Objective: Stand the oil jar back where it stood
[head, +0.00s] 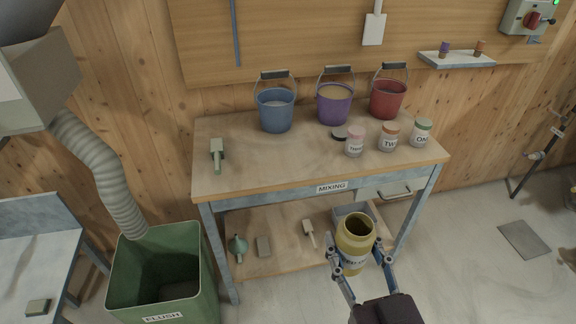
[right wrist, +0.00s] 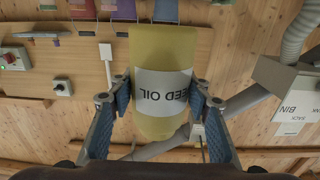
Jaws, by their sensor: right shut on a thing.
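The oil jar (head: 355,240) is yellow with an open dark mouth and a pale label. My right gripper (head: 361,262) is shut on it and holds it in front of the mixing table's right part, with the mouth facing up toward the head camera. In the right wrist view the jar (right wrist: 160,112) sits between the two blue finger pads of the gripper (right wrist: 163,95), and its label reads "EED OIL" upside down. My left gripper is not in view. Where the jar stood before cannot be told from these frames.
A green flush bin (head: 205,270) stands left.

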